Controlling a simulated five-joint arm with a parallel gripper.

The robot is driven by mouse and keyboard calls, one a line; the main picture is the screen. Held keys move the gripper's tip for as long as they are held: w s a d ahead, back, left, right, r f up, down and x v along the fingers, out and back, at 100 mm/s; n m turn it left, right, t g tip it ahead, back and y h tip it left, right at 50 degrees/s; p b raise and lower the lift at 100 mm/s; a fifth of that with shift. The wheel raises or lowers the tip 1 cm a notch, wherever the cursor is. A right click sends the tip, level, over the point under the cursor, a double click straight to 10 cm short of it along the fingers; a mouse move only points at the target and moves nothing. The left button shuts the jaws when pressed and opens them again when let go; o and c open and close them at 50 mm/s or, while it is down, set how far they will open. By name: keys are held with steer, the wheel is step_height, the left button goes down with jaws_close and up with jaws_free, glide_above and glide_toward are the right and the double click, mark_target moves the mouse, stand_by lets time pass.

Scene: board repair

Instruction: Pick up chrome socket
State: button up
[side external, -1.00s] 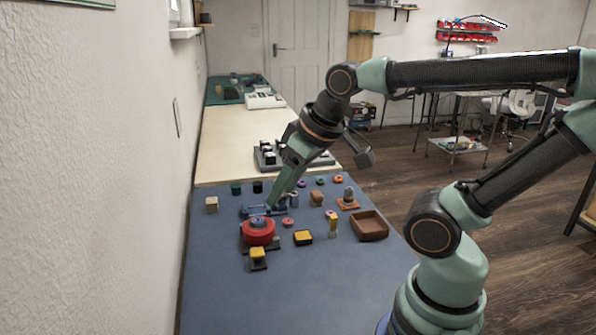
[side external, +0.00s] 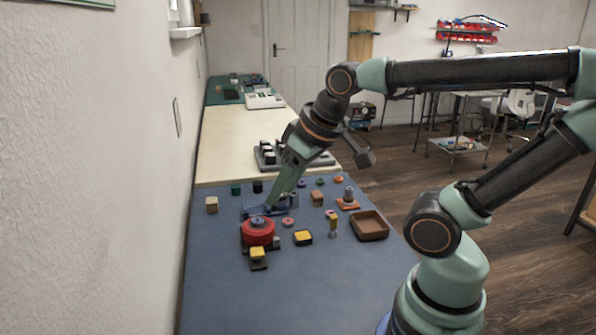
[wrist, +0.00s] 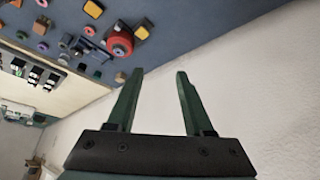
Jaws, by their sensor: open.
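A small grey metallic cylinder, apparently the chrome socket (side external: 294,200), stands on the blue mat (side external: 215,285) just right of my gripper (side external: 269,208) in the side view. In the wrist view it seems to be the grey piece (wrist: 65,41) at upper left, too small to be sure. My gripper is open in the wrist view (wrist: 160,74), with nothing between its two green fingers. In the side view its tips are low over a blue vise-like fixture (side external: 253,211), and I cannot tell whether they touch it.
A red spool (side external: 257,234) stands in front of the fixture. Yellow-topped blocks (side external: 303,237), small rings and a brown tray (side external: 369,228) lie to the right. A wooden cube (side external: 211,205) is at left, near the wall. The mat's front part is clear.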

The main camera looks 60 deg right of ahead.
steer(key=o, duration=0.3)
